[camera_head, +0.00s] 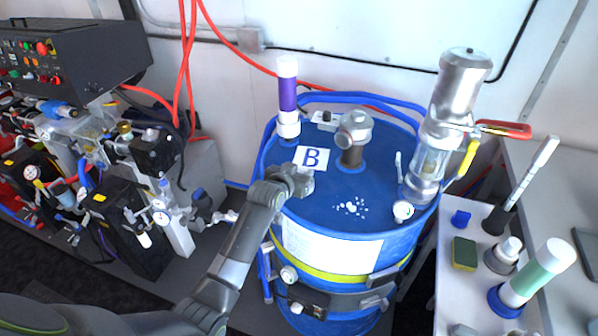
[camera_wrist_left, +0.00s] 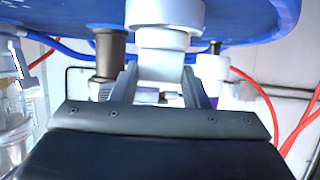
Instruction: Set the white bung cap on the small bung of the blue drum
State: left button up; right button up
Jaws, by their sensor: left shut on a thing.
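The blue drum (camera_head: 330,215) stands upright in the middle of the head view. My left gripper (camera_head: 296,182) is over the near left part of its lid, beside the "B" label. In the left wrist view, its two fingers (camera_wrist_left: 161,88) are shut on a white stepped cylinder, which I take for the white bung cap (camera_wrist_left: 162,62). The drum (camera_wrist_left: 235,20) fills the top of that view, and the white parts overlap it. I cannot tell whether cap and bung touch. The small bung is not clearly seen. My right gripper is out of view.
A purple-banded tube (camera_head: 288,95), a grey central fitting (camera_head: 353,140) and a metal pump (camera_head: 440,130) with a red handle rise from the lid. A side bench (camera_head: 465,285) with a sponge (camera_head: 464,254) and bottles is at right. Machinery (camera_head: 130,210) is at left.

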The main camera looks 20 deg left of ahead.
pick_arm(q)
jog(key=shift+p, duration=0.3)
jog(key=shift+f+b, duration=0.45)
jog(key=shift+f, duration=0.15)
dwell(0.4)
jog(key=o, duration=0.7)
jog(key=p+v, duration=0.2)
jog(key=p, duration=0.1)
jog(key=shift+s+r, duration=0.25)
jog(key=p+v, duration=0.5)
jog(key=v, duration=0.1)
jog(key=shift+p+v, duration=0.6)
jog(key=shift+v, duration=0.65)
